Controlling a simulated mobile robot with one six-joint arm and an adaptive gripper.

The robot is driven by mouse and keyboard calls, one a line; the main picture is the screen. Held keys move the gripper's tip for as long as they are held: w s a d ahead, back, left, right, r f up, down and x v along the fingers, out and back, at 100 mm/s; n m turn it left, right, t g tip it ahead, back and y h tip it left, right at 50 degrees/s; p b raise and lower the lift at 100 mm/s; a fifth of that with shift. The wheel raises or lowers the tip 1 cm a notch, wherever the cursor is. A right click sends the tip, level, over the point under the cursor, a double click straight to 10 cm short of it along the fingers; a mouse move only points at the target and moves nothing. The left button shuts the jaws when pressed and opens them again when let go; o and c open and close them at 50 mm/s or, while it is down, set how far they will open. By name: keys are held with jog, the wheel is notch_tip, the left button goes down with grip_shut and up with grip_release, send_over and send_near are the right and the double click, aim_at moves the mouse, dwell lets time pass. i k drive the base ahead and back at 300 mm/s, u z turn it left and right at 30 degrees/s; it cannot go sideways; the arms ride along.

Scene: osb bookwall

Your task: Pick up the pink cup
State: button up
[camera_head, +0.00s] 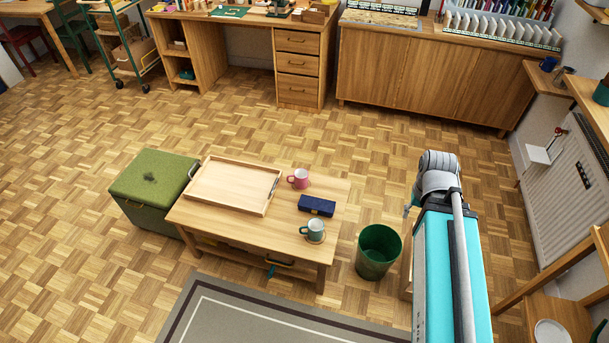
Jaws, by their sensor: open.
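The pink cup (299,178) stands upright on the low wooden table (240,229), near its back edge and just right of the wooden tray. Its handle points left. My gripper (408,209) shows only in small part at the left side of my arm, which hides the rest. It is right of the table, well apart from the pink cup, and open. Nothing shows held in it.
On the table are a wooden tray (228,188), a dark blue case (317,206) and a green-and-white mug (315,229) on a coaster. A green bin (378,252) stands right of the table, a green storage stool (152,184) left. The floor behind is clear.

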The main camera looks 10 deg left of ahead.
aim_at(301, 174)
jog(key=i, duration=0.85)
jog(key=u, duration=0.05)
